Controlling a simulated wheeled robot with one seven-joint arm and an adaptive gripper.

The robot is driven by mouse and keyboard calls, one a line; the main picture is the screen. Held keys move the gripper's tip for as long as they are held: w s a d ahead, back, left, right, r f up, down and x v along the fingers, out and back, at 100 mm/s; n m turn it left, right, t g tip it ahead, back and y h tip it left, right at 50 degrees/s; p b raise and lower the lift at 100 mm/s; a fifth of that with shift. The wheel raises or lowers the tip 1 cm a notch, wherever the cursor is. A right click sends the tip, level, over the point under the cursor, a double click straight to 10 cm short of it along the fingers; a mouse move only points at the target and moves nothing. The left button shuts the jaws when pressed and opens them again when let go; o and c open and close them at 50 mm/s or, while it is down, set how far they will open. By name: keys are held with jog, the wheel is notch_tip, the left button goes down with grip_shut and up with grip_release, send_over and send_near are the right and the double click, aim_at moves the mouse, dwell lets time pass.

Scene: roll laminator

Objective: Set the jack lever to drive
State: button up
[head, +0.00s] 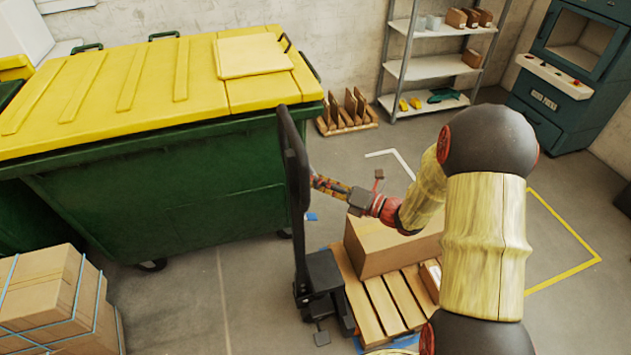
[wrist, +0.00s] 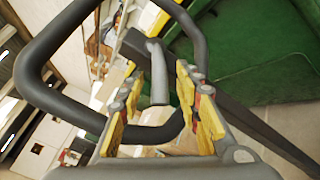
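The pallet jack (head: 322,283) stands at the centre of the head view, with its dark upright handle (head: 294,160) in front of the green bin. In the wrist view the handle's dark loop (wrist: 38,93) surrounds the view of my fingers. The grey jack lever (wrist: 158,75) hangs inside the loop, between my fingertips. My gripper (head: 320,184) reaches the handle from the right. In the wrist view my gripper (wrist: 158,88) is open, its yellow fingers on either side of the lever with gaps visible. Contact with the lever is not clear. The lever is hidden in the head view.
A wooden pallet (head: 383,304) with a cardboard box (head: 382,246) sits right of the jack. The green bin (head: 170,185) with yellow lid is close behind left. Strapped boxes (head: 50,295) stand lower left. A shelf (head: 435,68) and a teal machine (head: 560,100) stand behind.

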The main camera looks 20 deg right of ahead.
jog(key=shift+c, duration=1.3)
grip_shut()
